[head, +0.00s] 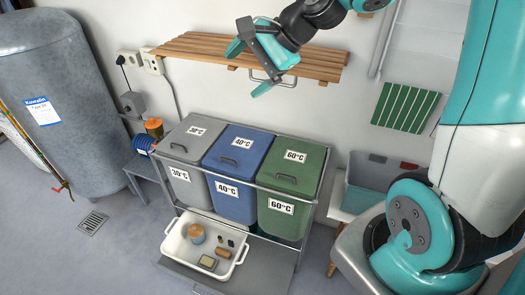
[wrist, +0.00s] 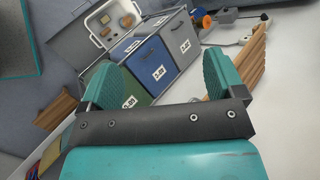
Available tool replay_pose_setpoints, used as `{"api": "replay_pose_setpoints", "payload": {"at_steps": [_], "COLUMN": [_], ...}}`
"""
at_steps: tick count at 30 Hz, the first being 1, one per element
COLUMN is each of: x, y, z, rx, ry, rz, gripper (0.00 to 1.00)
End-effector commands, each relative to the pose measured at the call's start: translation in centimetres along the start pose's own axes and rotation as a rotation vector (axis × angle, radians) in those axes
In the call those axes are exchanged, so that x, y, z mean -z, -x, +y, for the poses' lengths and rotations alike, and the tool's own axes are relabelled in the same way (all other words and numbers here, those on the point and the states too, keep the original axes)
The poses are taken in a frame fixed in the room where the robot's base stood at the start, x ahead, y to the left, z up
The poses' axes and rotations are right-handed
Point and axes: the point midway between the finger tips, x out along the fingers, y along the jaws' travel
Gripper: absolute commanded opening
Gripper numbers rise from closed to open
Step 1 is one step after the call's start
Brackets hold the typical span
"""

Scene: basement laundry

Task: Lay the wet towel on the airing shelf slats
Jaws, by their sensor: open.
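The airing shelf (head: 190,47) has brown wooden slats and is fixed to the white wall at the top of the head view. Slats also show at the right edge of the wrist view (wrist: 252,70). My gripper (head: 248,68) is open and overlaps the middle of the shelf in the head view; the exact gap to the slats is unclear. In the wrist view my gripper (wrist: 165,78) has its teal fingers wide apart with nothing between them. A flat green piece with pale stripes (head: 405,106) is against the wall at right. I cannot tell whether it is the wet towel.
Grey (head: 187,137), blue (head: 237,155) and green (head: 290,175) lidded bins stand in a metal frame below the shelf. A white tray (head: 178,245) holding small items is in front. A grey tank (head: 45,85) stands left; a grey basket (head: 362,198) stands right.

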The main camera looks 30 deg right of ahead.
Motion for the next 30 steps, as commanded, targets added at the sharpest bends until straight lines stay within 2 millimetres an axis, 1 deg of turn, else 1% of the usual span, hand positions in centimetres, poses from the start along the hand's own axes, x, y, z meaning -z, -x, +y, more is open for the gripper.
{"api": "replay_pose_setpoints", "payload": {"at_steps": [1,2,3,5,6,9,12,16,30], "x": [-4.1,-6.2,-8.7,-11.8,-13.5,-16.4,-17.9,-18.6,-18.6], "y": [-0.3,-0.3,-0.1,0.4,0.9,2.2,3.3,4.0,4.0], "z": [1.3,2.3,3.8,6.2,7.8,11.2,13.6,15.0,15.1], "rx": [-0.076,-0.122,-0.177,-0.249,-0.288,-0.359,-0.398,-0.418,-0.418], "ry": [0.226,0.368,0.551,0.811,0.969,1.295,1.511,1.638,1.651], "rz": [-0.038,-0.064,-0.102,-0.167,-0.212,-0.321,-0.406,-0.461,-0.467], "gripper": [0.88,0.88,0.88,0.88,0.88,0.88,0.88,0.88,0.88]}}
